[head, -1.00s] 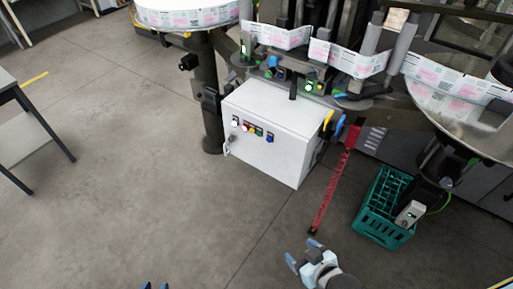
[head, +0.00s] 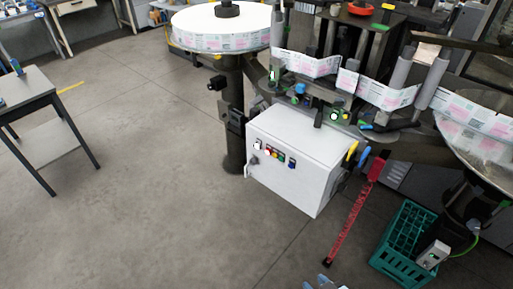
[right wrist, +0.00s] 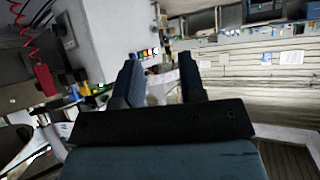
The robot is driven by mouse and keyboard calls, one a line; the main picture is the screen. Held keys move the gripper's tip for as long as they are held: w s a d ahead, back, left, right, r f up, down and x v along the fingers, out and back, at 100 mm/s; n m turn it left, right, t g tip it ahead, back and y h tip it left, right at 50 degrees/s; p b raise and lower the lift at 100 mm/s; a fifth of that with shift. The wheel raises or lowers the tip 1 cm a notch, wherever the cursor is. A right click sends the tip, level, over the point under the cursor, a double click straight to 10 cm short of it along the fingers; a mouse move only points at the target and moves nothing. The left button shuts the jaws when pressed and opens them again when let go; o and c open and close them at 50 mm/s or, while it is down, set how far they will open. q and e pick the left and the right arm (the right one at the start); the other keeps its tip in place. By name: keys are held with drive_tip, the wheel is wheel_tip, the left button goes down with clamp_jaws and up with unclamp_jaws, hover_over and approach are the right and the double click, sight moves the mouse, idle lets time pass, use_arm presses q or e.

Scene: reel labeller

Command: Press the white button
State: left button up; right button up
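The white button (head: 257,145) is at the left end of a row of coloured buttons on the front of a white control box (head: 310,184). The row (right wrist: 149,53) also shows small, beyond my fingers, in the right wrist view; I cannot tell the white button apart there. My right gripper (right wrist: 157,60) is open and empty, its two dark fingers apart, some distance from the box. In the head view only its tips (head: 325,282) show at the bottom edge. My left gripper is not in view.
A green crate (head: 387,262) stands on the floor right of the box, with a red bar (head: 348,222) slanting down between them. A grey table (head: 35,90) is at the left. A reel disc (head: 225,38) overhangs behind the box. The floor before the box is clear.

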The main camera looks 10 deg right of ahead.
clamp_jaws()
idle(1.4)
